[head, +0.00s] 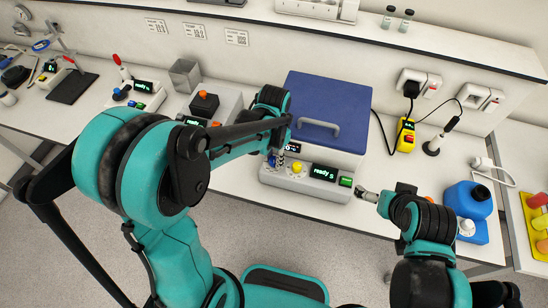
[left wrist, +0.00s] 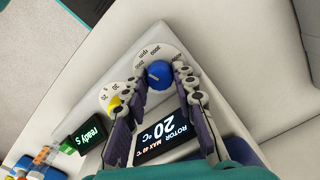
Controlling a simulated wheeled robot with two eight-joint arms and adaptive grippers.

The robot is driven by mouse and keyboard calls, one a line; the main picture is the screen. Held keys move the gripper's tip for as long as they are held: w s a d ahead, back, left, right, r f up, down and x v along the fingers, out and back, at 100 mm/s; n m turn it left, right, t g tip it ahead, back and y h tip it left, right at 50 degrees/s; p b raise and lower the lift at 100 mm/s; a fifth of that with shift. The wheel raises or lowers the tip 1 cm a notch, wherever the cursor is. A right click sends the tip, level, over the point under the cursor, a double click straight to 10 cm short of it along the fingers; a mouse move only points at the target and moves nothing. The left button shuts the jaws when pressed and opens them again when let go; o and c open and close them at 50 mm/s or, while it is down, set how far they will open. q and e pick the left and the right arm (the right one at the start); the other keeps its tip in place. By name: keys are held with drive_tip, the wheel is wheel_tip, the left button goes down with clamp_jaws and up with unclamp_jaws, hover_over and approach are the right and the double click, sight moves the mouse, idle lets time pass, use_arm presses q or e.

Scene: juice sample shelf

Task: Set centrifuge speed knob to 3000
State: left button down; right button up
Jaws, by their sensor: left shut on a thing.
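The centrifuge has a blue lid (head: 330,100) and a pale front panel on the bench. Its blue speed knob (left wrist: 158,76) sits on a white dial marked rpm, with 2000 legible; where the knob points is too small to read. My left gripper (left wrist: 162,70) has its fingers on either side of the blue knob and is shut on it. In the head view the left gripper (head: 278,158) is at the panel's left end, mostly hiding the knob. My right gripper (head: 367,195) is off the panel's right end, and its jaws are too small to judge.
A yellow knob (left wrist: 114,103) with its own dial is close beside the left fingers. The panel has a "ready" display (head: 323,173) and a green button (head: 346,182). A yellow plug-in unit (head: 406,136) and a blue container (head: 468,200) stand to the right.

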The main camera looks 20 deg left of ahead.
use_arm(q)
drive_tip(key=m, duration=0.3)
drive_tip(key=shift+m, duration=0.4)
drive_tip(key=shift+m+b, duration=0.35)
drive_tip(key=shift+m, duration=1.45)
drive_tip(key=c, duration=1.5)
unclamp_jaws()
